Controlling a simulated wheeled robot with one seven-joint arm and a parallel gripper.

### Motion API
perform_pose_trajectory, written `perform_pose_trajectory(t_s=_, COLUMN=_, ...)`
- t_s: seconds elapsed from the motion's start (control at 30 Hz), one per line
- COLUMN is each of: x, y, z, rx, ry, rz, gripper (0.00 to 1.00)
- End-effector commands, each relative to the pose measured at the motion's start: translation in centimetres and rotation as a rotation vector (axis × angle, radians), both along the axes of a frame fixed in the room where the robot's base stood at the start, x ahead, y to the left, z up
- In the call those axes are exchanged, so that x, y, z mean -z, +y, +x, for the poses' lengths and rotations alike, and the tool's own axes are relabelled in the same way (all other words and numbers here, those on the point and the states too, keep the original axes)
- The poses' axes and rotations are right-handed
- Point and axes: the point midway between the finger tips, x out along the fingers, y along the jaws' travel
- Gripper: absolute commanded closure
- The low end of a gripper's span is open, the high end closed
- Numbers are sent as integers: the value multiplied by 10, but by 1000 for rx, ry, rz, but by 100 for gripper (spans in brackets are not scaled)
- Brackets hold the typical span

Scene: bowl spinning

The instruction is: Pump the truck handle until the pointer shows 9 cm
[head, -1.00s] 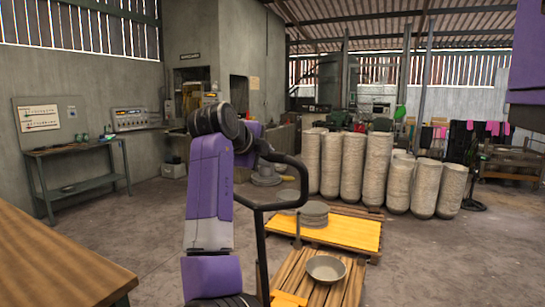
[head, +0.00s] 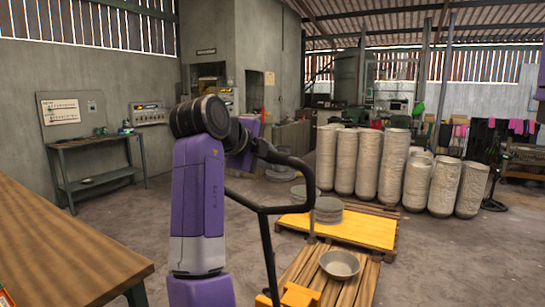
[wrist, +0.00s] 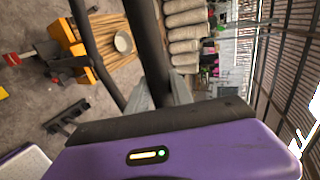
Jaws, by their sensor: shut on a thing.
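The truck handle (head: 267,245) is a black loop standing upright in the head view, with its top bending to the right. The truck's orange body (head: 292,296) shows at the bottom edge, mostly cut off. In the wrist view the black handle bar (wrist: 146,40) runs down between the grey fingers of my gripper (wrist: 160,92), which is shut on it. The truck's orange body also shows in the wrist view (wrist: 70,38) at the upper left. In the head view my arm hides the fingers. I cannot make out a pointer or scale in either view.
A wooden pallet (head: 362,290) carries a grey bowl (head: 339,263). Behind it, a yellow board (head: 368,230) bears a bowl stack (head: 328,208). Tall pale stacks (head: 378,165) stand at the back right. A wooden table (head: 60,250) fills the left front. Floor between is clear.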

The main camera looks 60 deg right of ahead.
Motion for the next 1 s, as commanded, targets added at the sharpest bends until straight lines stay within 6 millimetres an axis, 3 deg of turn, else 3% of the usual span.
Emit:
perform_pose_trajectory(t_s=0.63, x=31, y=90, z=-7, rx=0, ry=5, rz=10, gripper=100)
perform_pose_trajectory(t_s=1.0, x=31, y=102, z=-8, rx=3, ry=4, rz=8, gripper=100)
